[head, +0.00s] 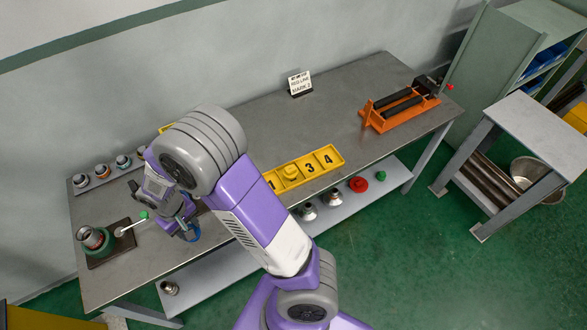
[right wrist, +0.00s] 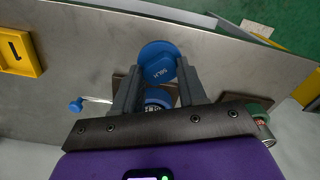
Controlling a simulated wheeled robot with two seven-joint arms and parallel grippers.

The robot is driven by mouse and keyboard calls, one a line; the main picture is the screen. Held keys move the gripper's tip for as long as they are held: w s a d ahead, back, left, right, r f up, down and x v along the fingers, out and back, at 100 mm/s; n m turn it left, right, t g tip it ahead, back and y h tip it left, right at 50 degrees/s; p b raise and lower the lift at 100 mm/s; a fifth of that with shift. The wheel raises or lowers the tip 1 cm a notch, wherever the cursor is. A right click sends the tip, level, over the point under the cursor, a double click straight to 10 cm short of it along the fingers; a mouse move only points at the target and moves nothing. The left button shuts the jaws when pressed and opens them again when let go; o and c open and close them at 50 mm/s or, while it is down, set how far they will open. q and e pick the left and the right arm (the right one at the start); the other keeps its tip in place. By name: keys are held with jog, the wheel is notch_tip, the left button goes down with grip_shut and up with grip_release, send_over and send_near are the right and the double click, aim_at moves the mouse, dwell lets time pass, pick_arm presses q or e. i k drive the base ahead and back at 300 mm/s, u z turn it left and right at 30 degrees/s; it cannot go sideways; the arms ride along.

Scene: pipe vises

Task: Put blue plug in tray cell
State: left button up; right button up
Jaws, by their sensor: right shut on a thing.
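My right gripper (right wrist: 158,75) is shut on the blue plug (right wrist: 158,62), a round blue cap with pale lettering, held between the fingertips. In the head view the same gripper (head: 190,229) is low over the left part of the bench, with a bit of blue at its tips. A blue-ringed round part (right wrist: 157,101) shows between the fingers; I cannot tell its gap from the plug. Cell 1 (right wrist: 17,50) shows in the wrist view.
A green vise (head: 90,240) stands at the bench's left end, its handle ending in a green knob (head: 144,215). A blue-knobbed handle (right wrist: 76,106) is beside my gripper. A rack of several fittings (head: 103,170) is behind. An orange vise (head: 400,105) stands far right.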

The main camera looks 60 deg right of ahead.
aim_at(329, 159)
jog(key=u, duration=2)
jog(key=k, duration=1.65)
jog(key=z, duration=2)
